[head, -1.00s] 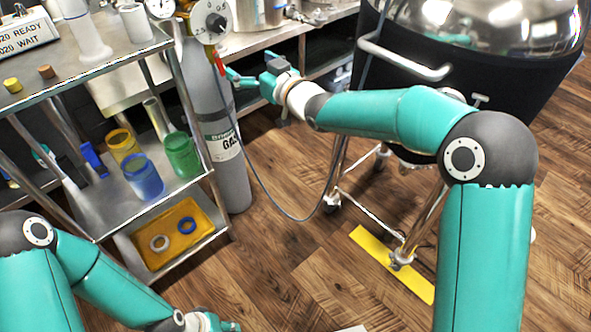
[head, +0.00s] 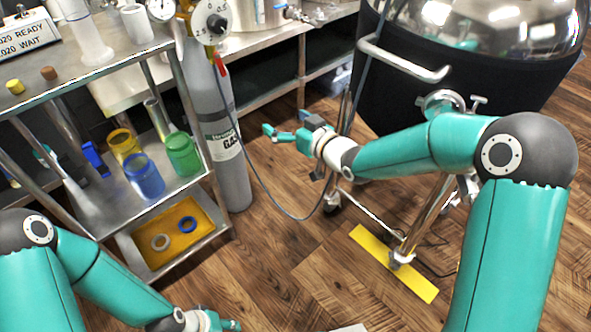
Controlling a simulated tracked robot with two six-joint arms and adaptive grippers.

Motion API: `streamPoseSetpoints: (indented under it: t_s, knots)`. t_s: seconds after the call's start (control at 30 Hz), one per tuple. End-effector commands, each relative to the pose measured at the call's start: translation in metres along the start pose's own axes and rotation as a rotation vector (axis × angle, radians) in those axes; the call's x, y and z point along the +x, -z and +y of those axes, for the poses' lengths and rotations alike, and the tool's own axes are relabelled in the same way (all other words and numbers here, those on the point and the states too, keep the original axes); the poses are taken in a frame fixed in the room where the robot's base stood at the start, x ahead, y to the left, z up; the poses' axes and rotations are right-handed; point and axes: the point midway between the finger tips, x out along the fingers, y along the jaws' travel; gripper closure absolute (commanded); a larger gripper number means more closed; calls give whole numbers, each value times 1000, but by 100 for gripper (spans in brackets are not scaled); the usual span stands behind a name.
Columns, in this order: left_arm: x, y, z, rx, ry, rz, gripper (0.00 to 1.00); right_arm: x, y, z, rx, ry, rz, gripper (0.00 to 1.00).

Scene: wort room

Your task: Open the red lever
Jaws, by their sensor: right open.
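The small red lever (head: 222,68) hangs below the round white-and-black gauge (head: 210,21) at the top of the grey gas cylinder (head: 228,140). It points downward and slightly right. My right gripper (head: 270,134) is open and empty, to the right of the cylinder and below the lever, clear of both in the picture. My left gripper (head: 226,325) is low at the bottom edge, partly cut off, far from the lever; its jaw state is unclear.
A grey hose (head: 262,187) loops from the cylinder towards the black wheeled vessel (head: 450,85). A metal shelf cart (head: 75,90) with coloured beakers stands left of the cylinder. A yellow strip (head: 393,264) lies on the wooden floor.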

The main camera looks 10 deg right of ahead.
Motion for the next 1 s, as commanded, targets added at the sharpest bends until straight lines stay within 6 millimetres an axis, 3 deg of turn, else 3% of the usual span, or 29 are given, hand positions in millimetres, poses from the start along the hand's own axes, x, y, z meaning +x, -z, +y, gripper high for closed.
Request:
streamPoseSetpoints:
  t_s: [0.5, 0.73, 1.0]
  knots:
    - [2, 0, -1, 0, 0, 0, 60, -10, -103, 6, 134, -44, -192, 2]
    - [3, 0, -1, 0, 0, 0, 60, -15, -128, 6, 169, -56, -242, 2]
    - [3, 0, -1, 0, 0, 0, 60, -17, -135, 6, 179, -60, -256, 2]
